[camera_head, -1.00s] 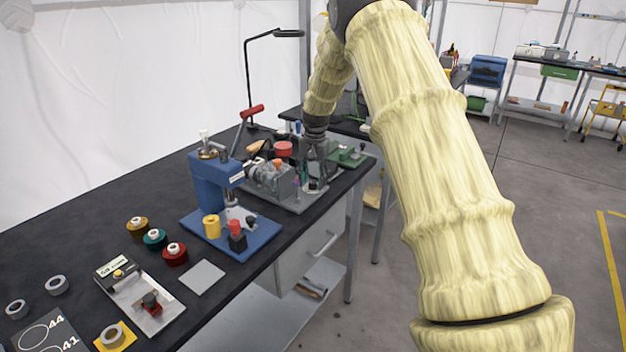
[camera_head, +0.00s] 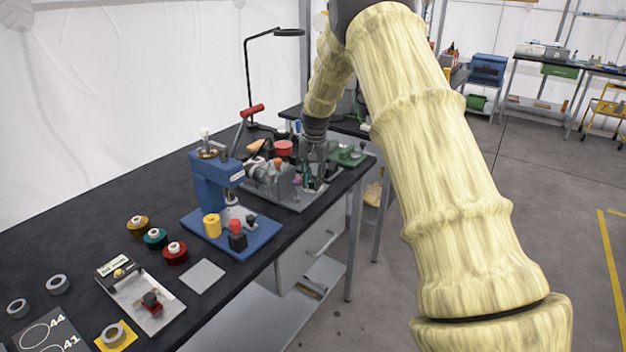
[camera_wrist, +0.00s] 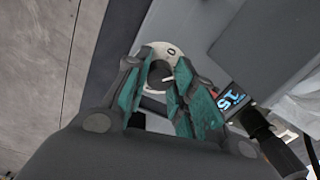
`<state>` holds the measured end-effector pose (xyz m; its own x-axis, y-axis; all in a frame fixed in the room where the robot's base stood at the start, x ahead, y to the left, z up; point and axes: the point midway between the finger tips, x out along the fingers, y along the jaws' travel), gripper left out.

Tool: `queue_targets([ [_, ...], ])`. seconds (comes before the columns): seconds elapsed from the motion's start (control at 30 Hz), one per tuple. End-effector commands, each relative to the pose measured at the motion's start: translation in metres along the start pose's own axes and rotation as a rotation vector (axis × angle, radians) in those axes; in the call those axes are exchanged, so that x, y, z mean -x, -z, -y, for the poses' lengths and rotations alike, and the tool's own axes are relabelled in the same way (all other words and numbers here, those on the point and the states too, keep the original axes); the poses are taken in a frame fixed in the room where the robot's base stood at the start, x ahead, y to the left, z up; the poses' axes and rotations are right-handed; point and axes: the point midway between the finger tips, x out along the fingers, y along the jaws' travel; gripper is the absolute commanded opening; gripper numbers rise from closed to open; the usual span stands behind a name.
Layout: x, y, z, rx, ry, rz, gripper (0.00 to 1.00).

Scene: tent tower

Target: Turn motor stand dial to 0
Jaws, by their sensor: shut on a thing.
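The motor stand (camera_head: 281,184) is a grey machine on a grey base plate at the far end of the black bench. In the wrist view its dial (camera_wrist: 159,53) is a pale disc with a dark centre and a "0" mark at its upper edge. My gripper (camera_wrist: 160,78) has teal finger pads on both sides of the dial's knob and is shut on it. The fingers hide most of the knob and the lower part of the disc. In the head view my gripper (camera_head: 318,168) reaches down at the stand's right side.
A blue press (camera_head: 212,190) with a red-handled lever stands left of the motor stand. A green device (camera_head: 345,155) is close on the right. A blue-lit display (camera_wrist: 228,98) sits beside the dial. Several spools and a metal fixture (camera_head: 145,300) occupy the near bench.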

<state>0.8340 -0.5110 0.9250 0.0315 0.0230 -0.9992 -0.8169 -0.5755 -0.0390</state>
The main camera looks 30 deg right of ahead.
Motion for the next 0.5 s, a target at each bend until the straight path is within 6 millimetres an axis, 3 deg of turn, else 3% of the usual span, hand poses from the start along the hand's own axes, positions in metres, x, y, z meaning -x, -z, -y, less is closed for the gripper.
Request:
queue_targets([
  [0.5, 0.0030, 0.0009, -0.0008, 0.353, 0.000, 0.015, 0.01],
])
